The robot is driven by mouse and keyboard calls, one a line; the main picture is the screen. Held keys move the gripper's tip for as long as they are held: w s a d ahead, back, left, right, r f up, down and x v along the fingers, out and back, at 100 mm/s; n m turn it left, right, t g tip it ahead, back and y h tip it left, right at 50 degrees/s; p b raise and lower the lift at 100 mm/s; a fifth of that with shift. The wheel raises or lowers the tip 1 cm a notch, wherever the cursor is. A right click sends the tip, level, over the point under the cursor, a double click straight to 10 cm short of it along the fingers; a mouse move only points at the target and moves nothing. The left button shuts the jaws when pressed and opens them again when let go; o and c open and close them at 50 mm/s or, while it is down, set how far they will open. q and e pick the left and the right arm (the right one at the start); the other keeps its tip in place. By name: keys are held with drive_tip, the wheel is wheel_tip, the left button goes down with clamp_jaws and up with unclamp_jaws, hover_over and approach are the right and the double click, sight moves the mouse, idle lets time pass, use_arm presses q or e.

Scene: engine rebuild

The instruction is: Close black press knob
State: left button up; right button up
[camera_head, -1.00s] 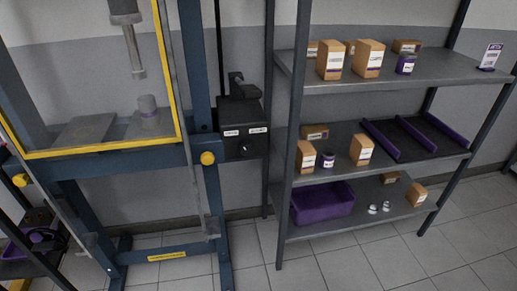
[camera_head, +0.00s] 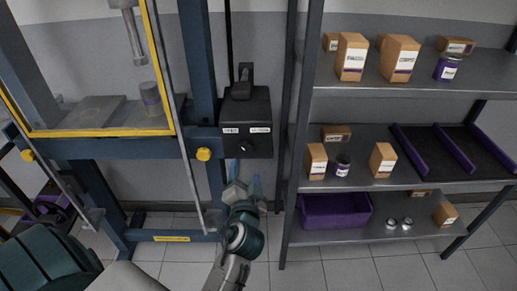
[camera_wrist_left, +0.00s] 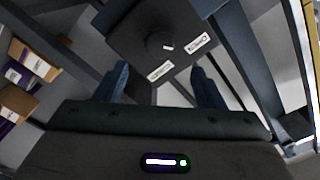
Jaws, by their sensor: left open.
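The black press knob (camera_head: 247,147) is on the front of a black control box (camera_head: 246,112) with two white labels, mounted at the right side of the blue press frame (camera_head: 205,100). In the left wrist view the round knob (camera_wrist_left: 160,43) shows above and between the fingers, with a small white mark on it. My left gripper (camera_head: 246,184) is open and empty, just below the box in the head view, its blue fingertips pointing up at it and apart from the knob. My right gripper is not in view.
A yellow-edged guard (camera_head: 100,132) covers the press opening, with a yellow knob (camera_head: 203,154) beside it. Shelves (camera_head: 400,188) with boxes, purple jars and a purple bin (camera_head: 335,211) stand close on the right. A post stands between box and shelves.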

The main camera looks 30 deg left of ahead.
sight(246, 151)
use_arm(q)
drive_tip(key=p+x, duration=0.1)
drive_tip(key=x, duration=0.4)
drive_tip(key=shift+r, duration=0.15)
drive_tip(key=p+x, duration=0.1)
drive_tip(key=x, duration=0.3)
drive_tip(key=shift+w+a+f, duration=0.3)
drive_tip(key=shift+w, duration=0.15)
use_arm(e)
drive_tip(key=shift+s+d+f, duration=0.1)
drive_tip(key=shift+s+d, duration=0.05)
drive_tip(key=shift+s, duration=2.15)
use_arm(q)
drive_tip(key=c, duration=1)
